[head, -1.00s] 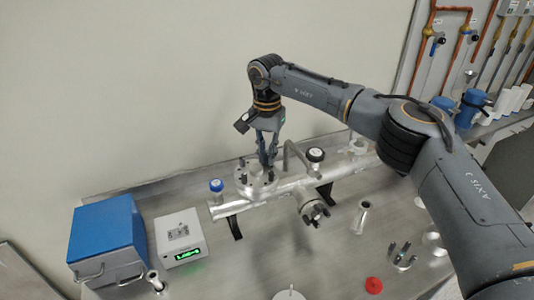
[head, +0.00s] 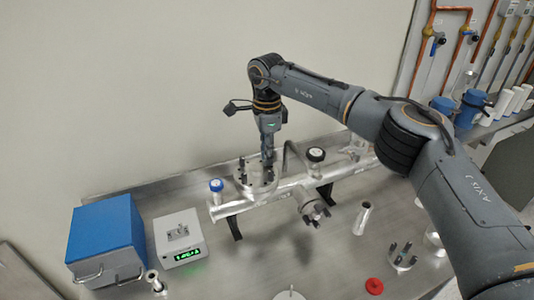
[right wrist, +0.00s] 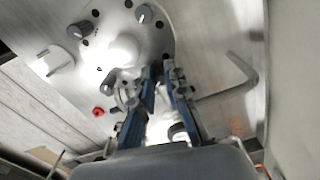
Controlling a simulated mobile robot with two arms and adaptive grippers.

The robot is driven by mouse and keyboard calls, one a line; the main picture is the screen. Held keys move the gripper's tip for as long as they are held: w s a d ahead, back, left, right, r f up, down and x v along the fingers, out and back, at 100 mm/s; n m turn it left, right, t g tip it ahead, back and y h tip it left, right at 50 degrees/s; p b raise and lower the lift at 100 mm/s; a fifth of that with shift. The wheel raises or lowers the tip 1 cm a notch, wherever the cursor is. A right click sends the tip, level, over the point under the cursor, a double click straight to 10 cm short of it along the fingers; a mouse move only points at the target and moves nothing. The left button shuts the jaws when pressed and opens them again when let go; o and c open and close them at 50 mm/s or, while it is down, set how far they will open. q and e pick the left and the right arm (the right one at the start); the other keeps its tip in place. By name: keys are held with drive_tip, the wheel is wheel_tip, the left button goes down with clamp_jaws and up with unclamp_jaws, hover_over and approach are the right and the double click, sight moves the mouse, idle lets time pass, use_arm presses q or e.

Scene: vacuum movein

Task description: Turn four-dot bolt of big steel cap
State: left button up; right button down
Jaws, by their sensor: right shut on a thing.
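The big steel cap (head: 258,190) is a round metal flange with several dark upright bolts, on top of the horizontal steel pipe (head: 284,194) at the back of the bench. In the right wrist view the cap (right wrist: 161,42) shows dark bolts and small dot marks; I cannot count the dots at the held bolt. My right gripper (head: 268,161) points down over the cap's rear right rim, shut on a bolt there. The fingers hide that bolt. The gripper's blue-grey fingers also show in the right wrist view (right wrist: 159,72). My left gripper is not in view.
A bent metal tube (head: 293,157) and a black-knobbed valve (head: 316,155) stand close right of the gripper. A blue-knobbed valve (head: 216,185) stands left of the cap. A blue box (head: 106,240) and white display unit (head: 180,238) sit farther left.

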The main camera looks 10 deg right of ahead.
drive_tip(key=m, duration=0.4)
drive_tip(key=shift+m, duration=0.3)
drive_tip(key=m, duration=0.4)
drive_tip(key=shift+m+b, duration=0.3)
drive_tip(key=m, duration=0.4)
drive_tip(key=shift+r+m+b, duration=0.1)
drive_tip(key=shift+m+b, duration=0.25)
drive_tip(key=shift+m, duration=2.05)
drive_tip(key=c, duration=1.4)
unclamp_jaws()
drive_tip(key=shift+o, duration=0.2)
